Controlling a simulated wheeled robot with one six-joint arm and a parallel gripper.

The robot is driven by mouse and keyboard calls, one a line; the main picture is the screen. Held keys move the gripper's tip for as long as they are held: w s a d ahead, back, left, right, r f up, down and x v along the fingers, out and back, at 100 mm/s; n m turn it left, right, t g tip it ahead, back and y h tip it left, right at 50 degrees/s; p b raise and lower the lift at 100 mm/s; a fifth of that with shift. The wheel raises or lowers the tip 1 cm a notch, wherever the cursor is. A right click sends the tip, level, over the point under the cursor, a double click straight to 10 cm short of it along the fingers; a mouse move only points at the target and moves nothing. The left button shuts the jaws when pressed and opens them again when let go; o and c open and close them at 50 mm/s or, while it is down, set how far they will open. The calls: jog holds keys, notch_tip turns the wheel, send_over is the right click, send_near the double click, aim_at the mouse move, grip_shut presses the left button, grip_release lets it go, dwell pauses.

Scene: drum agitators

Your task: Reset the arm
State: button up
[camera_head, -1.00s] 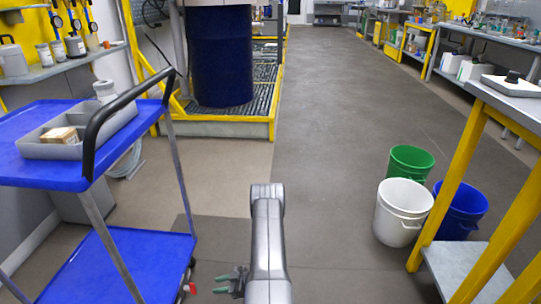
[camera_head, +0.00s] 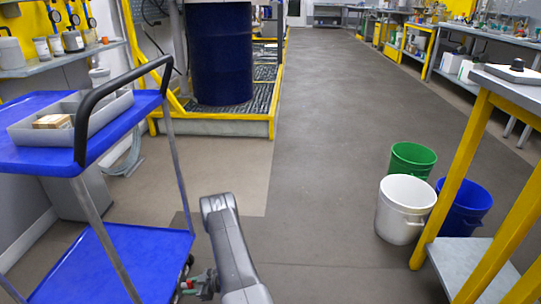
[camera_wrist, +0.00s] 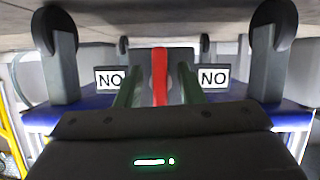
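My gripper (camera_head: 203,284) is low at the bottom of the head view, right beside the lower shelf of the blue cart (camera_head: 150,250). The wrist view appears upside down and shows its two green fingers (camera_wrist: 160,88) apart, with a gap between them. A red strip (camera_wrist: 160,70) shows between the fingers, under the cart among its dark casters (camera_wrist: 272,25). I cannot tell whether the fingers touch it. My grey arm reaches from the bottom centre of the head view up and left, then bends down out of sight.
A white bucket (camera_head: 402,212), a green bucket (camera_head: 412,159) and a blue bucket (camera_head: 464,208) stand on the right, by a yellow-legged bench (camera_head: 465,180). The middle aisle floor (camera_head: 335,130) is clear.

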jog(key=n+t, duration=0.2)
jog(key=n, duration=0.1)
jog(key=shift+n+t, duration=0.7)
jog(key=shift+n, duration=0.2)
jog(key=shift+r, duration=0.15)
